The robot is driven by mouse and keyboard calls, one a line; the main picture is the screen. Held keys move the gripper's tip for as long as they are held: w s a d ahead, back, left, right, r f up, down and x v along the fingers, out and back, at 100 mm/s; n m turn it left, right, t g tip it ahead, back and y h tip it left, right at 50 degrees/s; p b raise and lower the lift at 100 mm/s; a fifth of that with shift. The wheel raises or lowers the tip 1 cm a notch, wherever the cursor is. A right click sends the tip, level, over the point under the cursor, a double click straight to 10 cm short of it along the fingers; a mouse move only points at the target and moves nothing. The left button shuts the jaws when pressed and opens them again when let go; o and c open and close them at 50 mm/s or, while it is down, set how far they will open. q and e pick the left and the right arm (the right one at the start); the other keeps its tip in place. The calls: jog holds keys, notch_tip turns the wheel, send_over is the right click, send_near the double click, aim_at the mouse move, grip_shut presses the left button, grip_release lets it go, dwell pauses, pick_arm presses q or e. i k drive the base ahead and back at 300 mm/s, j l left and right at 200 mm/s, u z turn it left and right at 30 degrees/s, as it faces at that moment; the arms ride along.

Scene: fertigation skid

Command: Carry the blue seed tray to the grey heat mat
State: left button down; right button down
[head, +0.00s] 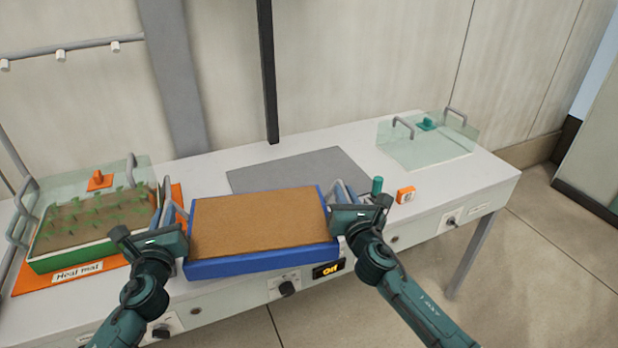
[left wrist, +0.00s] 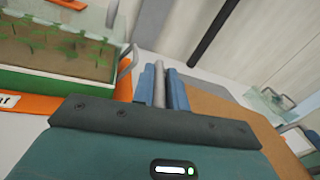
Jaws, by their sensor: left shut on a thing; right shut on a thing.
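In the left wrist view the left gripper's jaws (left wrist: 160,92) close around a grey handle bar beside the brown soil (left wrist: 215,110). The tray looks about level. The grey heat mat (head: 300,170) lies flat on the bench behind the tray, its near part hidden by the tray.
A green tray of seedlings (head: 75,255) sits on an orange heat mat (head: 172,196) at the left, near my left gripper. A clear cover (head: 425,150) lies at the back right.

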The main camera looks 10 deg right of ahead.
aim_at(300, 179)
jog(key=i+l, duration=0.1)
jog(key=l, duration=0.15)
jog(key=i+l, duration=0.15)
jog(key=i+l+u, duration=0.3)
jog(key=l, duration=0.4)
jog(key=i+l+u, duration=0.1)
jog(key=i+l, duration=0.2)
jog(key=l, duration=0.1)
